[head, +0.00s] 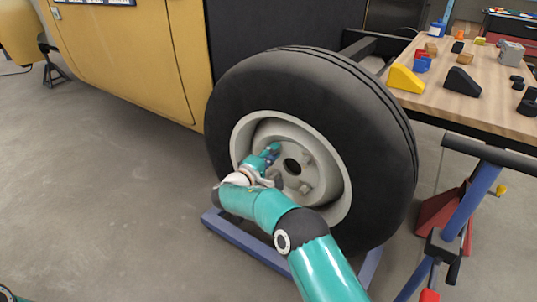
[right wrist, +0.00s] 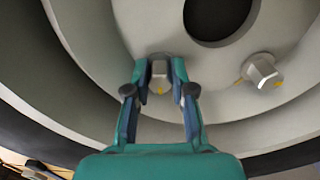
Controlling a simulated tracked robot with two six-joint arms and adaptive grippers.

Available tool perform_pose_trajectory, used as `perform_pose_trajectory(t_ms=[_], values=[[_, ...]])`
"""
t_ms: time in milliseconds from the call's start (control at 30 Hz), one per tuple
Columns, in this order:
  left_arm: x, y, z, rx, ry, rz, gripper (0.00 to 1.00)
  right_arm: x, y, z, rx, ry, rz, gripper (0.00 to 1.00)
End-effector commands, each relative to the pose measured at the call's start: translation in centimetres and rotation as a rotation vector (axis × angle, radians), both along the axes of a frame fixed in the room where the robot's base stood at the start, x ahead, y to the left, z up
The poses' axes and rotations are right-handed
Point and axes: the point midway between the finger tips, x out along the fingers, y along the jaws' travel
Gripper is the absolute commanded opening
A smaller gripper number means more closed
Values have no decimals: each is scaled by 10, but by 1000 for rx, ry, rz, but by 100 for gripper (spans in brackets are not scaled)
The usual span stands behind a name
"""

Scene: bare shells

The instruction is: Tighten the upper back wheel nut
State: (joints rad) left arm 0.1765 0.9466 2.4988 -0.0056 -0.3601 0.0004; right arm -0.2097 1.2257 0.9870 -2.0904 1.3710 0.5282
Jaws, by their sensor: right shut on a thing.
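The wheel (head: 390,150) has a black tyre and a pale grey rim (head: 340,205) with a dark centre hole (head: 291,166). My right gripper (head: 272,150) reaches into the rim at the hole's upper left in the head view. In the right wrist view the right gripper (right wrist: 160,75) is shut on a grey wheel nut (right wrist: 160,84) with a yellow mark, its fingers on either side. A second nut (right wrist: 262,72), also yellow-marked, sits to the right, untouched. Other nuts (head: 305,187) show on the hub. The held nut is hidden in the head view. My left gripper is out of view.
A yellow vehicle body (head: 135,55) stands left of the wheel. A blue stand (head: 235,232) lies on the floor under it. A wooden workbench (head: 475,85) with blocks and small parts is at the right. Grey floor (head: 100,190) is open at the left.

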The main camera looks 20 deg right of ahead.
Motion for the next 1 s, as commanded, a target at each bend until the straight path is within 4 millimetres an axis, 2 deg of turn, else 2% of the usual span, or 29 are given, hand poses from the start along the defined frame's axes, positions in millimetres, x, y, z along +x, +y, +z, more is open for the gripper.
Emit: perform_pose_trajectory(t_ms=[33, 500, 1000], values=[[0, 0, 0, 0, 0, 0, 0, -2, -7, -2, 29, -34, -16, 0], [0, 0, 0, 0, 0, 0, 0, -2, -7, -5, 275, -350, -18, 0], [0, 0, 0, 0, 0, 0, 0, -2, -6, -7, 375, -478, -18, 0]])
